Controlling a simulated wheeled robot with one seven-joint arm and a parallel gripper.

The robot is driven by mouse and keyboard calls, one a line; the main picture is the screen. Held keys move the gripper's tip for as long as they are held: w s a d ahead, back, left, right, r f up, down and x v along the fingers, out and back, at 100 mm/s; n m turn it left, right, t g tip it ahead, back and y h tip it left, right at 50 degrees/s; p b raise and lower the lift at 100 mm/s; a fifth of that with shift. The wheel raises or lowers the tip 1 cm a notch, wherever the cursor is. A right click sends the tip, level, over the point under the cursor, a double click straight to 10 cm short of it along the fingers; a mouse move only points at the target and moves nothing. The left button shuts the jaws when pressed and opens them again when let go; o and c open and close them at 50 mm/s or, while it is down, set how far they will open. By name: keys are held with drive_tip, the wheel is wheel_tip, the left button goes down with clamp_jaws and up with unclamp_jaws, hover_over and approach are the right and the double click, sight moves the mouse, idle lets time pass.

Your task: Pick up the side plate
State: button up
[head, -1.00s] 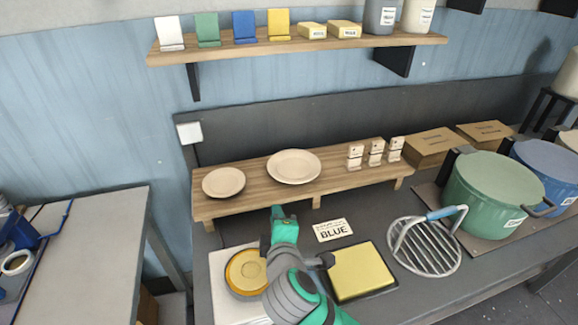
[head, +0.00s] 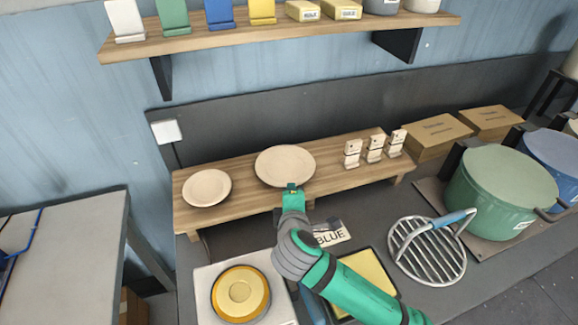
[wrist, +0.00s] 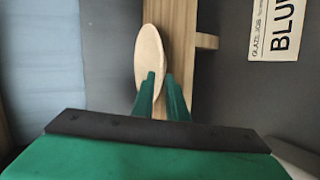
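Two pale beige plates lie on the low wooden shelf in the head view. The smaller plate (head: 207,187), which fits a side plate, is at the left end; no label shows. The larger plate (head: 284,165) is right of it. My gripper (head: 291,187) is at the front rim of the larger plate, well right of the smaller one. In the wrist view, my gripper (wrist: 160,74) has two green fingers with a narrow gap between them. One fingertip overlaps the edge of a plate (wrist: 149,50), seemingly the larger one. I cannot tell whether they touch it.
Small pale stands (head: 374,149) occupy the right part of the wooden shelf (head: 237,206). A BLUE label (head: 333,234), a yellow round piece (head: 240,290) and a wire rack (head: 428,252) lie in front. A green pot (head: 500,195) stands right. An upper shelf (head: 290,33) hangs above.

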sight(284, 185)
drive_tip(key=shift+w+a+f, duration=0.3)
drive_tip(key=shift+w+a, duration=0.2)
drive_tip(key=shift+a, duration=0.15)
drive_tip(key=shift+w+a+f, duration=0.3)
drive_tip(key=shift+w+a, duration=0.2)
drive_tip(key=shift+a, duration=0.1)
drive_tip(key=x, duration=0.3)
drive_tip(key=shift+w+d, duration=0.15)
drive_tip(key=shift+d, duration=0.05)
drive_tip(key=shift+w+f, duration=0.2)
drive_tip(key=shift+w, duration=0.2)
drive_tip(key=shift+d, duration=0.25)
clamp_jaws()
drive_tip(key=shift+s+a, duration=0.15)
drive_tip(key=shift+a, duration=0.25)
drive_tip(key=shift+d+r, duration=0.1)
drive_tip(key=shift+r, duration=0.05)
